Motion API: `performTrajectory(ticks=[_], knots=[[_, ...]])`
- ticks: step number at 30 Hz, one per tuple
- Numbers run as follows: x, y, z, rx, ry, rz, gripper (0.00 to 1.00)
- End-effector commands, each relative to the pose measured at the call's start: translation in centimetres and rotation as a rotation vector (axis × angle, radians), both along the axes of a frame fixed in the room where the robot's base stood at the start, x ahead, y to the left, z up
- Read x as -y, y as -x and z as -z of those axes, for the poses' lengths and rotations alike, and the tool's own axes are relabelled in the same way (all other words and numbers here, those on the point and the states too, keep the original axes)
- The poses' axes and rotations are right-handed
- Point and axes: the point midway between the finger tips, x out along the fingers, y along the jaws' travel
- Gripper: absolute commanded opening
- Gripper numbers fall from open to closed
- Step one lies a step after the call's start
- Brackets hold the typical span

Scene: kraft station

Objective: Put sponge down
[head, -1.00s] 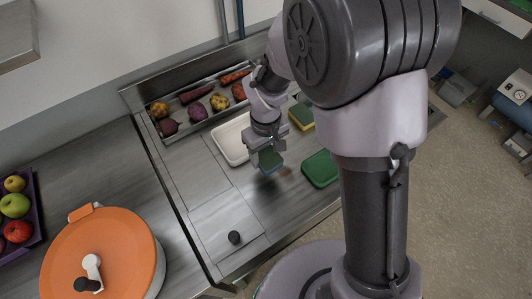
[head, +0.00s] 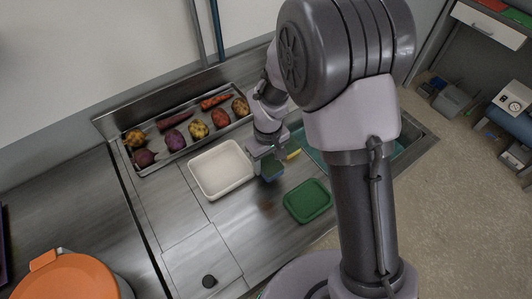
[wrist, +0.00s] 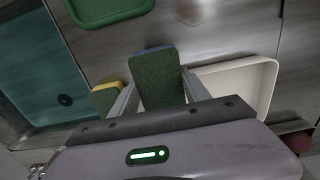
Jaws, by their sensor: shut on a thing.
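My gripper (head: 268,159) is shut on a sponge (head: 271,168) with a green face and a blue layer. In the wrist view the held sponge (wrist: 158,78) sits between both fingers (wrist: 160,92), its green face toward the camera. In the head view it is just right of the white tray. I cannot tell whether its underside touches the counter. A second sponge, green and yellow (wrist: 107,99), lies beside the gripper, near the sink edge; in the head view only a yellow bit (head: 294,154) shows behind the gripper.
An empty white tray (head: 222,169) is left of the gripper. A green lid or tray (head: 307,200) lies in front, on the right. The teal sink (wrist: 50,80) is beside the second sponge. A vegetable tray (head: 215,139) stands behind. The steel counter (head: 235,212) in front is mostly clear.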

Motion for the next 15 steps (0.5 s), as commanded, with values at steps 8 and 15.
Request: performTrajectory(ticks=[8, 15], knots=[[-0.8, -5.0, 0.6, 0.000, 0.000, -0.001, 0.11], [-0.8, -5.4, 3.5, -0.003, 0.001, -0.001, 0.11]])
